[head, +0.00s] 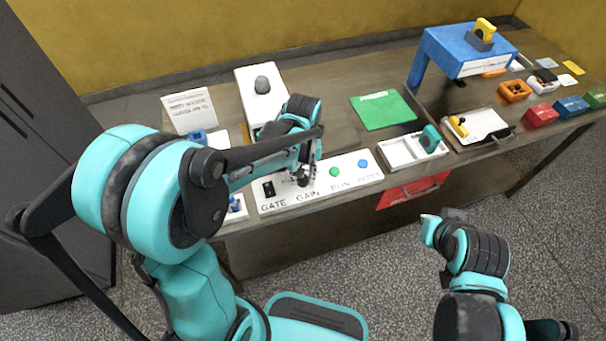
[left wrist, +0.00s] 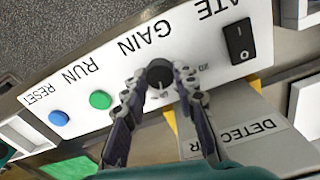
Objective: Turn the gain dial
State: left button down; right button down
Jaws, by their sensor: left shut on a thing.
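The gain dial (left wrist: 159,74) is a round black knob on a white control panel (head: 330,187), above the word GAIN. My left gripper (left wrist: 161,88) is shut on the dial, with one finger on each side of it in the left wrist view. In the head view my left gripper (head: 303,172) reaches down to the panel and mostly hides the dial. My right gripper (head: 440,222) hangs over the floor in front of the table, away from the panel; its fingers do not show clearly.
The panel also bears a black GATE switch (head: 268,189), a green RUN button (head: 334,172) and a blue RESET button (head: 363,163). A white tray (head: 396,156) stands to the right. A blue stand (head: 462,52) is at the back right. A green mat (head: 384,111) lies behind.

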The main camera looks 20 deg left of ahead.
pick_arm(q)
jog(key=c, duration=1.2)
grip_release()
notch_tip(320, 180, up, 12)
